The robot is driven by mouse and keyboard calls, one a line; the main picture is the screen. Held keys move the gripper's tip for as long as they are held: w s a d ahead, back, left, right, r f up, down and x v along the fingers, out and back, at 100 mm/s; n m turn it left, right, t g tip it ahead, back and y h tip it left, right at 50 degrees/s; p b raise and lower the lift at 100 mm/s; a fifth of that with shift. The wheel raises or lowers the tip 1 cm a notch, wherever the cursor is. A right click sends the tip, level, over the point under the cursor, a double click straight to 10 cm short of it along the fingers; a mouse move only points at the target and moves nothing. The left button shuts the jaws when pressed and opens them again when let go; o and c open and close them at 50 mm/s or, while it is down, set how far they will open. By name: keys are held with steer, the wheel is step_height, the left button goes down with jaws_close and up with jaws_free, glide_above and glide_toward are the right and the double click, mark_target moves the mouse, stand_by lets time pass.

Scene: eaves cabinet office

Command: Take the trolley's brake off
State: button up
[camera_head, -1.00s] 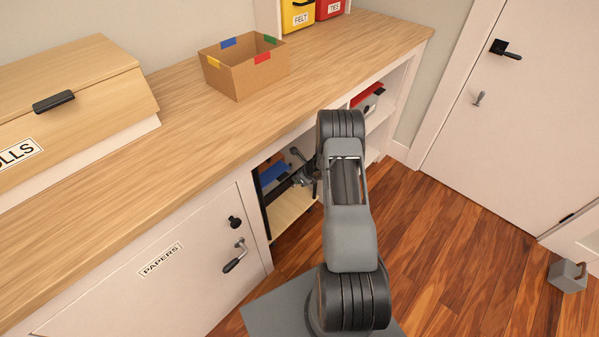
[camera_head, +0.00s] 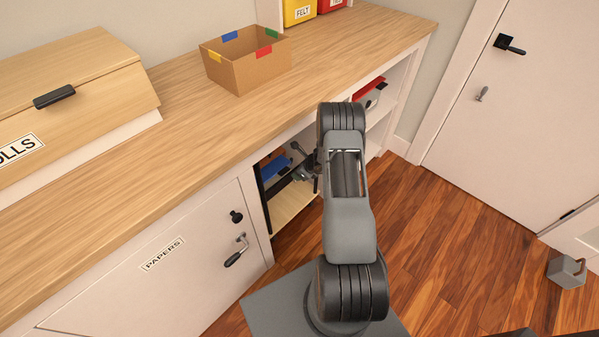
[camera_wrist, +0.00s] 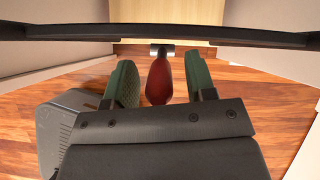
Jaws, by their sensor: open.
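The trolley (camera_head: 289,205), with a pale wooden deck and dark edge, stands in the open bay under the counter. In the wrist view, a red rounded handle (camera_wrist: 160,82) on a short metal mount sticks out from a pale wooden panel (camera_wrist: 190,51); it looks like the brake lever. My gripper (camera_wrist: 161,70) is open, with one green finger either side of the red handle and visible gaps between. In the head view my gripper (camera_head: 306,172) is at the bay's opening, partly hidden by my arm, and the red handle is hidden.
A dark bar (camera_wrist: 120,33) crosses the top of the wrist view. White bay walls flank both sides. The PAPERS door (camera_head: 140,285) is shut left of the bay. A cardboard box (camera_head: 240,68) stands on the counter.

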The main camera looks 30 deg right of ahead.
steer(key=shift+r, duration=0.1)
steer(key=p+v, duration=0.2)
steer(key=v, duration=1.1)
steer(key=shift+s+r, duration=0.2)
steer(key=shift+s, duration=0.1)
steer(key=shift+d, duration=0.1)
steer(key=s+a+r+n+g+y+p, duration=0.2)
steer(key=s+a+r+n+g, duration=0.2)
steer(key=s+a+r+n, duration=0.7)
steer(key=s+a+r+n+h+p, duration=0.1)
steer(key=s+a+r+n+p, duration=0.1)
steer(key=r+n, duration=0.4)
steer(key=s+a+r+n+t+h+p, duration=0.1)
steer(key=s+a+r+n+h+p, duration=0.1)
steer(key=a+r+n+p, duration=0.2)
steer(key=s+a+r+n+h+p, duration=0.1)
steer(key=s+a+r+n+p, duration=0.2)
steer(key=r+n, duration=0.6)
step_height(320, 180, up, 8)
steer(key=shift+a+f+h+p, duration=0.1)
steer(key=shift+a+h+p, duration=0.25)
steer(key=shift+a, duration=0.4)
